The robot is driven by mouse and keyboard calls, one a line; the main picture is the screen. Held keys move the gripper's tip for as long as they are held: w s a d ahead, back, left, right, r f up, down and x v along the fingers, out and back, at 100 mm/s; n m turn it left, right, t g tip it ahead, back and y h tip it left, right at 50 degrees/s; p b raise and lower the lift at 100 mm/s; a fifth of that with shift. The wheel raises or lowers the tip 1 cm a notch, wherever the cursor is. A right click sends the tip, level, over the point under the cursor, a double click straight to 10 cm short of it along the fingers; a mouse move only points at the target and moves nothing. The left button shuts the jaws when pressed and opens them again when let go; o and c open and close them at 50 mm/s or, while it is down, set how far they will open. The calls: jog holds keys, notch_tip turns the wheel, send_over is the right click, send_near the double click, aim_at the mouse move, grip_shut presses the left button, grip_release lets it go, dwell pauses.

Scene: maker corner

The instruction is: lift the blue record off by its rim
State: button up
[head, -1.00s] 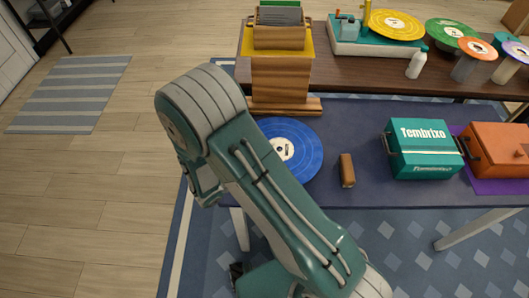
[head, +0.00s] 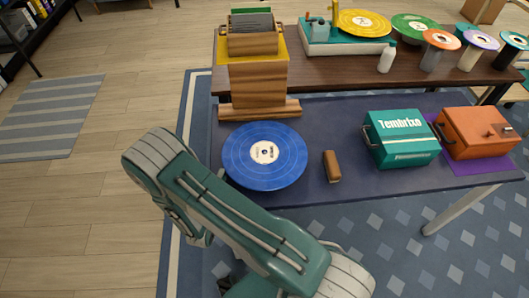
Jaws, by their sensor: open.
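The blue record (head: 265,156) lies flat at the left end of the dark blue table (head: 300,194). It has a cream label with dark print at its centre. Its whole top face and rim show, and nothing covers it. What is under it is hidden. My arm crosses the lower left of the head view, with its elbow left of the record and its upper link in front of the table's near left corner. My gripper's fingers cannot be made out; the arm hides that end. No part of my arm visibly touches the record.
A brown block (head: 332,166) lies just right of the record. A wooden stand (head: 257,85) rises close behind it. A teal box (head: 401,139) and an orange box (head: 478,132) stand further right. A back bench (head: 330,71) holds a turntable (head: 345,38) and spools.

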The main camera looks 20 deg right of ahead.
aim_at(224, 164)
jog(key=shift+w+d, duration=0.1)
jog(key=shift+w, duration=0.25)
jog(key=x, duration=0.3)
jog(key=shift+w+f, duration=0.25)
jog(key=shift+w, duration=0.2)
jog(key=shift+w+d, duration=0.3)
jog(key=shift+d, duration=0.15)
jog(key=shift+a, duration=0.25)
grip_shut()
